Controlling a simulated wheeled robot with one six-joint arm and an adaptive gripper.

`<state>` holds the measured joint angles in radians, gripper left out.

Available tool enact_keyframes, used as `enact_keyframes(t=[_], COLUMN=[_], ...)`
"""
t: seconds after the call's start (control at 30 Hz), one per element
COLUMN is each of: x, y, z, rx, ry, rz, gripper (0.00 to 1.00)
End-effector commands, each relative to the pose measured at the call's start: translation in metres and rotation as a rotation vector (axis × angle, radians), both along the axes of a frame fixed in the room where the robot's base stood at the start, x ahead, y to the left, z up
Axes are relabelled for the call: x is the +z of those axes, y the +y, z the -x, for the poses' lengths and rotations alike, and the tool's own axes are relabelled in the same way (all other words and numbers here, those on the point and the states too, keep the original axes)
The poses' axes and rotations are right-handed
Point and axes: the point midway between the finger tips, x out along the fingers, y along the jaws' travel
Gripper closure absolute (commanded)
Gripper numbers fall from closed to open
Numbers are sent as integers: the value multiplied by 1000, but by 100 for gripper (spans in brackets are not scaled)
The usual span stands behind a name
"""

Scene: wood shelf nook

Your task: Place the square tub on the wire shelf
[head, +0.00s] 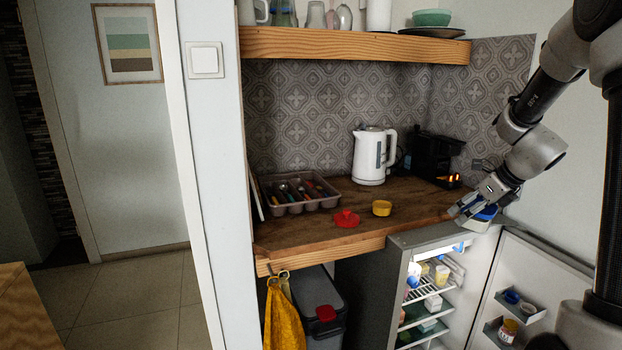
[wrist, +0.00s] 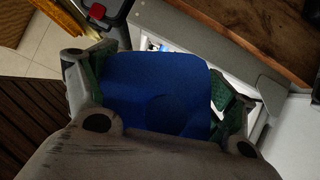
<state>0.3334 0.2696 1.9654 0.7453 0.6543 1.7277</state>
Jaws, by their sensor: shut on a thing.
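My gripper (head: 466,208) is at the right in the head view, above the open fridge. It is shut on a square tub with a blue lid (head: 486,213). In the wrist view the blue lid (wrist: 160,90) fills the space between my gripper's fingers (wrist: 160,95). The tub's sides are mostly hidden there. The white wire shelf (head: 430,291) is inside the lit fridge, below and to the left of my gripper. Several small containers stand on it, including a yellow one (head: 441,274).
The fridge door (head: 530,275) stands open at the right, with bins holding jars. The wooden counter (head: 330,220) above the fridge holds a kettle (head: 368,158), a cutlery tray (head: 297,208), a red item (head: 346,218) and a yellow tub (head: 381,208). A lower shelf (head: 425,315) holds more items.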

Motion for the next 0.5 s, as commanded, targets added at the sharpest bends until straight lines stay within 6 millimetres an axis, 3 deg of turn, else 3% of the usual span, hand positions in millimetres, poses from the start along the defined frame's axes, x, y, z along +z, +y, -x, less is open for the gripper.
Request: enact_keyframes(t=[0.17,0.5], x=[1,-39], y=[4,35], z=[7,26], rx=[383,1654], ry=[1,6], rz=[-2,-7], gripper=[46,46])
